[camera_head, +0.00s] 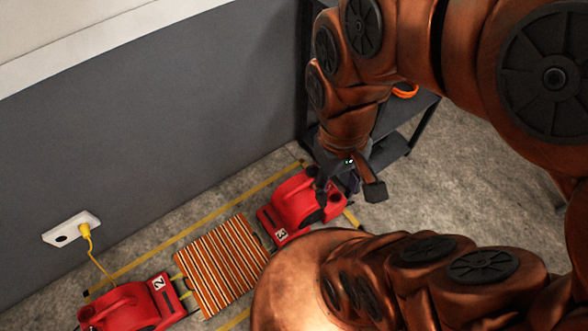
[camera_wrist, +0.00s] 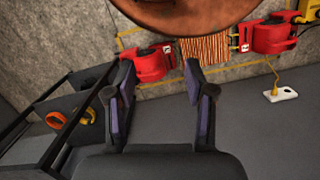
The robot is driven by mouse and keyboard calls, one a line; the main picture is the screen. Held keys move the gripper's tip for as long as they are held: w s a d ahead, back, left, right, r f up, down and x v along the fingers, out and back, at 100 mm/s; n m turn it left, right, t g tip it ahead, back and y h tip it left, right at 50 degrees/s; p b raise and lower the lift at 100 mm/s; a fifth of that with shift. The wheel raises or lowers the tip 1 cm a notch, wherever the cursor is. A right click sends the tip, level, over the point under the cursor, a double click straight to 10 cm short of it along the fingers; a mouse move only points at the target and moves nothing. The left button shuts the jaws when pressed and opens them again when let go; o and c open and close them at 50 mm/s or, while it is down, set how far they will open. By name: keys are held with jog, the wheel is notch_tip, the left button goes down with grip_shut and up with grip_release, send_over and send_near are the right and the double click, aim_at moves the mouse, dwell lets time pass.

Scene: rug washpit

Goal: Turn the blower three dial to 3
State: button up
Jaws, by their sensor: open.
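Blower three (camera_head: 291,206) is the red blower marked 3, on the floor beside the wall in the head view. It also shows in the wrist view (camera_wrist: 151,66), beyond my fingers. My gripper (camera_head: 348,188) is open and empty, above and in front of its right part in the head view. In the wrist view my two fingers (camera_wrist: 160,84) stand apart with nothing between them. I cannot make out the dial or its setting; part of the blower is hidden behind my gripper.
A striped rug (camera_head: 222,262) lies between blower three and another red blower (camera_head: 125,306) marked 2. A wall outlet (camera_head: 72,230) has a yellow cord plugged in. A dark shelf (camera_head: 408,118) holding an orange item (camera_head: 405,91) stands right of blower three. Yellow floor lines border the area.

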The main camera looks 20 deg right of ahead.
jog(key=shift+o, duration=0.4)
jog(key=w+f+n+b, duration=0.1)
jog(key=w+f+b, duration=0.2)
jog(key=w, duration=0.3)
jog(key=shift+d+f, duration=0.45)
jog(key=w+d+f+n+b, duration=0.4)
jog(key=w+d+f+b, duration=0.15)
jog(key=w+f, duration=0.6)
jog(key=w+d+f+n+b, duration=0.5)
jog(key=w+f+b, duration=0.2)
jog(key=w+f, duration=0.5)
jog(key=w+d+f+n+b, duration=0.3)
jog(key=d+f+b, duration=0.1)
jog(key=f, duration=1.1)
jog(key=w+d+f+n+t+b, duration=0.1)
jog(key=w+d+f+n+b, duration=0.2)
jog(key=f, duration=1.1)
jog(key=w+d+f+n+b, duration=0.2)
jog(key=d+f+n+b, duration=0.2)
jog(key=f, duration=1.1)
jog(key=shift+w+d+f+t+b, duration=0.3)
jog(key=shift+w+d+t+b, duration=0.1)
jog(key=shift+b, duration=0.7)
jog(key=shift+f, duration=0.5)
jog(key=shift+f+b, duration=1.05)
jog(key=shift+f, duration=2.7)
